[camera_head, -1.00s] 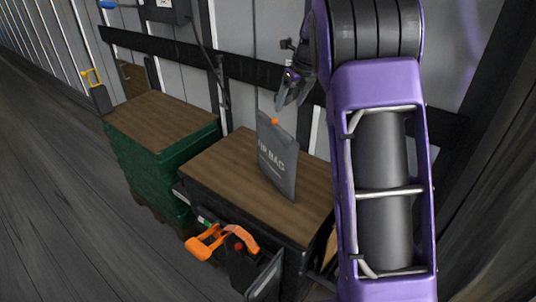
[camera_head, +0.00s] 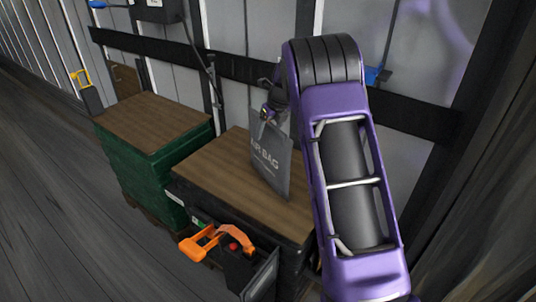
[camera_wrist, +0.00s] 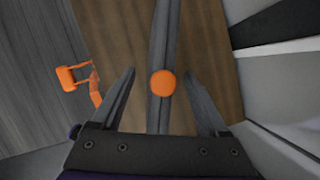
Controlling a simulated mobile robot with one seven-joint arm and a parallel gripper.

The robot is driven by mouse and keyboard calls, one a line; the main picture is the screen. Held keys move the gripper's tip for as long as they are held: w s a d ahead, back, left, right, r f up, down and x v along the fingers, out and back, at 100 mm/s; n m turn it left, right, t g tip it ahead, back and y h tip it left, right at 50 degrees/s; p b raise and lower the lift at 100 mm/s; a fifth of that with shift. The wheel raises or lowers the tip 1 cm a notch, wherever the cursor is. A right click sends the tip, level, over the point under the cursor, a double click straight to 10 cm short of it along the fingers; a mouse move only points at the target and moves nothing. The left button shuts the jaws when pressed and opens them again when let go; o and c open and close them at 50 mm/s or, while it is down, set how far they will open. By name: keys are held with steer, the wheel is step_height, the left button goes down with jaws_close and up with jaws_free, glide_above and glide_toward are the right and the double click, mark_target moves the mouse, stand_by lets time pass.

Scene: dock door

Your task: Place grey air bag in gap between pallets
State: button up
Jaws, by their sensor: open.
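The grey air bag (camera_head: 268,160) stands upright on the wooden top of the near pallet (camera_head: 213,172). In the wrist view I look down on the bag's thin top edge (camera_wrist: 163,40) with its round orange cap (camera_wrist: 163,83). My gripper (camera_head: 268,112) is at the bag's top edge; in the wrist view its two fingers (camera_wrist: 163,88) are apart, one on each side of the bag, not visibly pressing on it. The green pallet load (camera_head: 150,155) with a wooden top stands to the left, and a narrow dark gap (camera_head: 190,160) separates the two pallets.
An orange-handled tool with a dark body (camera_head: 215,240) is at the near pallet's front side. A corrugated wall with a black rail (camera_head: 240,66) runs behind the pallets. Open grey floor (camera_head: 60,220) lies to the left.

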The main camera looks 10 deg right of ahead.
steer(key=shift+x, duration=0.95)
jaws_close()
steer(key=shift+r, duration=0.1)
stand_by(0.5)
